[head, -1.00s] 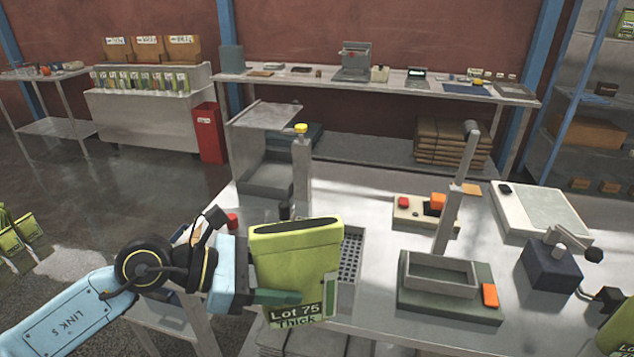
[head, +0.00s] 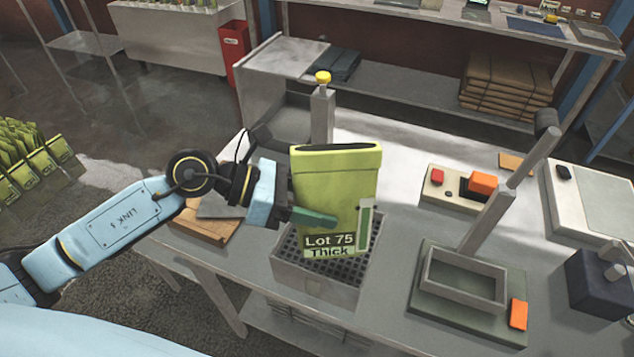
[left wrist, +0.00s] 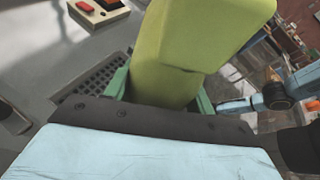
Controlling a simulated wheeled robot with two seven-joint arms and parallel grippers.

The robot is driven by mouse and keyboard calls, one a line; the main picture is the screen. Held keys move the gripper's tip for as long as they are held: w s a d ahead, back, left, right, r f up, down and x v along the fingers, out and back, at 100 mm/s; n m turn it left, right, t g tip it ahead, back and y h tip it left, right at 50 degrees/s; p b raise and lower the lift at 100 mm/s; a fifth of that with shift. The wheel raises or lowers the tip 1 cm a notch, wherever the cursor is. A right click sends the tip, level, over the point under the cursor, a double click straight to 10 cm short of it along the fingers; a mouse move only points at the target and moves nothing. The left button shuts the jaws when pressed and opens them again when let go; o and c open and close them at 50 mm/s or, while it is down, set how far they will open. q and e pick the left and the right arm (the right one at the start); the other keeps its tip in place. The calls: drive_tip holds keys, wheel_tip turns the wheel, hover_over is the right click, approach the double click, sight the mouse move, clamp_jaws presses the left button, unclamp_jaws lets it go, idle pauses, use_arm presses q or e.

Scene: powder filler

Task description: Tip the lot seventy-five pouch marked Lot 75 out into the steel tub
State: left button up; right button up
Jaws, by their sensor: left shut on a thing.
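The green Lot 75 pouch (head: 335,190) is upright in the head view, its dark mouth strip at the top and its label reading "Lot 75 Thick" at the bottom. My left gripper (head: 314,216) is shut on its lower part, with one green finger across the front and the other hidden. The left wrist view shows the pouch (left wrist: 185,45) between both green fingers. In the head view the pouch overlaps a grey box with a perforated top (head: 315,287); the gap between them is unclear. I cannot tell which grey container is the steel tub. My right gripper is not in view.
A grey rectangular tray (head: 465,292) sits on a green base beside a slanting post. A control box with a red button (head: 437,176) stands behind it. A post with a yellow cap (head: 323,78) rises behind the pouch. Several green pouches (head: 35,160) stand at far left.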

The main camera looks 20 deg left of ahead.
sight(320, 238)
use_arm(q)
drive_tip(key=shift+s+d+r+n+g+h+p, duration=0.1)
drive_tip(key=shift+s+d+n+g+h+p, duration=0.15)
drive_tip(key=shift+s+n+p, duration=0.35)
drive_tip(key=shift+s+d+r+n+g+h+p, duration=0.15)
drive_tip(key=shift+s+d+n+g+p, duration=0.2)
drive_tip(key=shift+s+n+p, duration=0.2)
drive_tip(key=s+f+n, duration=0.1)
drive_tip(key=s+d+f+n+g+h, duration=0.1)
drive_tip(key=n, duration=0.1)
drive_tip(key=shift+s+f+g, duration=0.15)
drive_tip(key=shift+s+g, duration=0.05)
drive_tip(key=shift+g, duration=0.1)
drive_tip(key=shift+s+d+f+n+h, duration=0.25)
drive_tip(key=shift+n+h, duration=0.1)
drive_tip(key=shift+h, duration=0.15)
drive_tip(key=f+n+h, duration=0.1)
drive_tip(key=n, duration=0.1)
drive_tip(key=s+f+n+h, duration=0.1)
drive_tip(key=n, duration=0.2)
drive_tip(key=f+n+h, duration=0.1)
drive_tip(key=n, duration=0.1)
drive_tip(key=shift+s+d+n+g, duration=0.25)
drive_tip(key=shift+n+g, duration=0.05)
drive_tip(key=shift+g, duration=0.1)
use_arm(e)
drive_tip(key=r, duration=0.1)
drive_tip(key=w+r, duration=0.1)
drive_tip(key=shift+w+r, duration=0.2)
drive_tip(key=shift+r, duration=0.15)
